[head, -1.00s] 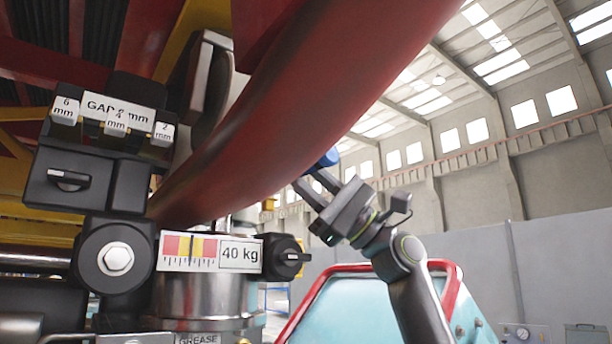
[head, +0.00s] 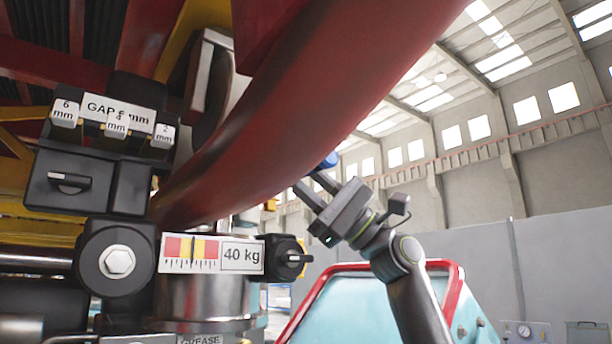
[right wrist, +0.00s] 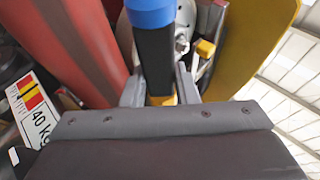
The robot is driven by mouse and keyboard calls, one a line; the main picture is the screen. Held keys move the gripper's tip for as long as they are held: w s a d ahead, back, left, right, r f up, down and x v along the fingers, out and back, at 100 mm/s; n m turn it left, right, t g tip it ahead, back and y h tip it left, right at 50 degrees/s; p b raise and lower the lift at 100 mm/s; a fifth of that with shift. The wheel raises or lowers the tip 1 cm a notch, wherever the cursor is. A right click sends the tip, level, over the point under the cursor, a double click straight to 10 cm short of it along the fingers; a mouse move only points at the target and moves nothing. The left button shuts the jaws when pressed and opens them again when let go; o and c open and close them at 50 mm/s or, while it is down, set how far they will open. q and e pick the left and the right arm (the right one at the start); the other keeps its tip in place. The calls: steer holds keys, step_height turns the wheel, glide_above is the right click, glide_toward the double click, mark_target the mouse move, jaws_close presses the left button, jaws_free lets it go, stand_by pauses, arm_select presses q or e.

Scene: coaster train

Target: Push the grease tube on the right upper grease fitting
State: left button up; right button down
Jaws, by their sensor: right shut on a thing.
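My right gripper (head: 313,185) is beside the curved red rail at the right, with its fingers pointing up and left. In the right wrist view, its fingers (right wrist: 158,88) are shut on the grease tube, a black cylinder (right wrist: 155,60) with a blue end (right wrist: 151,14). In the head view, only the blue end (head: 330,160) shows, partly behind the red rail. Beyond the tube is a metal bolt-like part (right wrist: 182,44) beside a small yellow piece (right wrist: 205,49). I cannot tell which part is the upper grease fitting, or whether the tube touches it. My left gripper is not in view.
The thick red rail (head: 310,95) curves close to the gripper. A black gauge unit with a 40 kg label (head: 241,257) stands at the left, with a knob (head: 289,258). A yellow panel (right wrist: 255,45) is close by at right. Open room lies right of the arm.

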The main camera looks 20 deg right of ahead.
mark_target(330, 167)
steer(key=shift+w+a+p, duration=0.15)
steer(key=shift+w+p, duration=0.35)
stand_by(0.9)
steer(key=shift+r, duration=0.15)
stand_by(0.4)
stand_by(0.7)
steer(key=shift+s, duration=0.15)
stand_by(0.5)
steer(key=shift+s+f+b, duration=0.2)
steer(key=shift+s+b, duration=0.15)
steer(key=shift+s, duration=0.05)
steer(key=shift+s+d+b, duration=0.4)
steer(key=shift+s+b, duration=0.1)
steer(key=shift+s, duration=0.35)
steer(key=shift+s+d+b, duration=0.4)
steer(key=shift+s+b, duration=0.1)
steer(key=shift+s, duration=0.3)
steer(key=shift+s+d+r+b, duration=0.1)
steer(key=shift+s+d+b, duration=0.15)
steer(key=shift+s, duration=0.35)
steer(key=shift+s+d+b, duration=0.15)
steer(key=shift+s+b, duration=0.15)
steer(key=shift+s, duration=0.3)
steer(key=shift+w, duration=0.1)
